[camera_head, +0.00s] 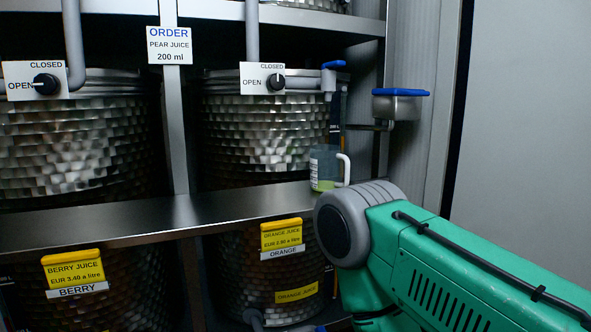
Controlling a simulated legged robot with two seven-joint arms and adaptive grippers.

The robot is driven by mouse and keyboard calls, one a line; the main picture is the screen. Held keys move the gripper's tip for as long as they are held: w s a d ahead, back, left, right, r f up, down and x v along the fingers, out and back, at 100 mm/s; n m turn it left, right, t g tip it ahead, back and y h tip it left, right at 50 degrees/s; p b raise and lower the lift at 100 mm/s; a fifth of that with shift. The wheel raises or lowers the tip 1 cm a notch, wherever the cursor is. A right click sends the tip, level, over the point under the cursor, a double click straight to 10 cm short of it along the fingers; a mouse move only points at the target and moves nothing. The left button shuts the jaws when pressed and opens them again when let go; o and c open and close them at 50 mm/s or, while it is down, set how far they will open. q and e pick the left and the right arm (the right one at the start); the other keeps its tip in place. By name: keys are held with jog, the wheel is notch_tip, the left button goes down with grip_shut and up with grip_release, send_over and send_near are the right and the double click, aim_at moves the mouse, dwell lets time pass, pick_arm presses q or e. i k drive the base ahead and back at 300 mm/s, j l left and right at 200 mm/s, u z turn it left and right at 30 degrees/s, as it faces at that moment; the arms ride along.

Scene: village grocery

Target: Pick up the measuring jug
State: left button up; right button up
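The measuring jug (324,168) is a small translucent vessel with a white handle on its right side and a greenish lower part. It appears upright near the right end of the metal shelf (215,207), below a blue-topped tap (331,73). I cannot tell exactly what its base rests on. My green and grey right arm comes in from the right, and its grey joint appears just below and right of the jug. My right gripper is not visible. My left arm and gripper are not in view.
Large metal drums (75,140) and (262,130) stand behind the shelf, with OPEN/CLOSED dials. An order sign (169,45) reads pear juice, 200 ml. Berry (73,273) and orange (282,238) labels mark lower drums. A blue-lidded metal container (399,105) is mounted at right.

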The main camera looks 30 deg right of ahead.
aim_at(326, 161)
jog(key=z, duration=1.05)
jog(key=i+l+u, duration=0.2)
